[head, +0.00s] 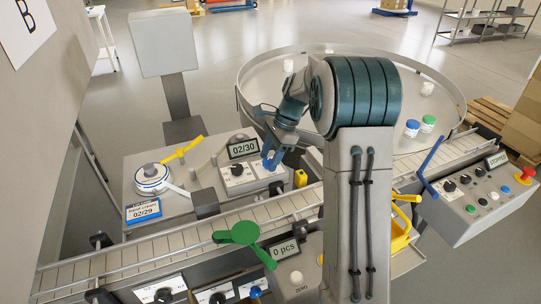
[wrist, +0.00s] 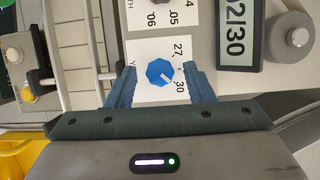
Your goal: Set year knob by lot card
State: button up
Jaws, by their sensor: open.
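The year knob (wrist: 159,72) is blue with a white pointer mark turned toward the 30 on its white scale (wrist: 143,48). The display (head: 243,149) reads 02/30; it also shows in the wrist view (wrist: 237,35). The lot card (head: 143,210), white and blue, reads 02/29 at the left of the head view. My gripper (head: 271,160) is over the right dial of the coder panel. In the wrist view its open blue fingers (wrist: 160,80) stand on either side of the year knob; whether they touch it I cannot tell. In the head view the fingers hide the knob.
The month dial (head: 237,170) is just left of my gripper. A grey round post (wrist: 289,36) stands beside the display. A conveyor (head: 150,252) runs in front, with a green paddle (head: 240,233) over it. A yellow block (head: 300,178) is close on the right.

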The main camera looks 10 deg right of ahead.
jog(key=c, duration=1)
jog(key=n+p, duration=0.1)
jog(key=n, duration=0.1)
jog(key=n+g+p, duration=0.1)
jog(key=p, duration=0.1)
jog(key=shift+w+a+r+n+g, duration=0.1)
jog(key=shift+w+r+n+g, duration=0.05)
jog(key=shift+n+g, duration=0.2)
jog(key=shift+w+a+n+g+h+p, duration=0.1)
jog(key=shift+n+g+h+p, duration=0.35)
jog(key=shift+n, duration=0.85)
jog(key=shift+w+n+g+h+p, duration=0.15)
jog(key=shift+n+h+p, duration=0.35)
jog(key=shift+n, duration=0.75)
jog(key=shift+s, duration=0.1)
jog(key=o, duration=1)
